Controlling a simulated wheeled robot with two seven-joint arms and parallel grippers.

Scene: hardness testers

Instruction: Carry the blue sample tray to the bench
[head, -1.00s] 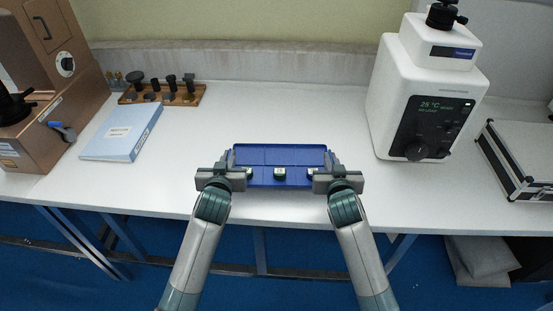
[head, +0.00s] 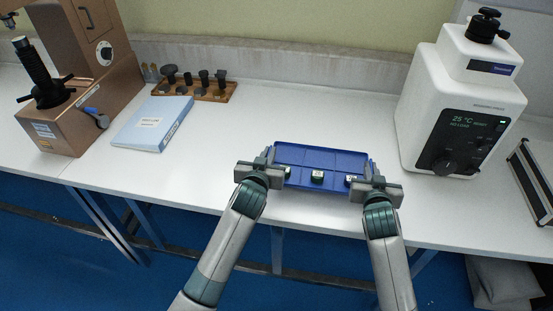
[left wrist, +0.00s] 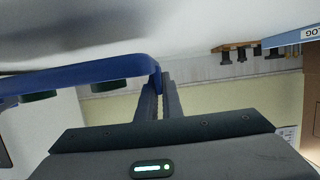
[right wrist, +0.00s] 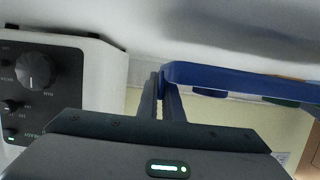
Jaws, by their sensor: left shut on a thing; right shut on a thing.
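The blue sample tray (head: 318,158) is over the front part of the white bench (head: 215,140), with small samples (head: 317,176) along its near side. I cannot tell whether its underside touches the bench. My left gripper (head: 266,164) is shut on the tray's left end, and my right gripper (head: 371,178) on its right end. In the left wrist view the tray's rim (left wrist: 90,72) runs into the closed fingers (left wrist: 160,90). In the right wrist view the rim (right wrist: 230,78) likewise meets the fingers (right wrist: 162,85).
A brown tester (head: 85,85) stands at the left, with a light blue binder (head: 150,125) and a wooden rack of dark parts (head: 195,88) beside it. A white tester (head: 460,100) stands right of the tray. A silver-black case (head: 535,180) is at the far right. Bench behind the tray is clear.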

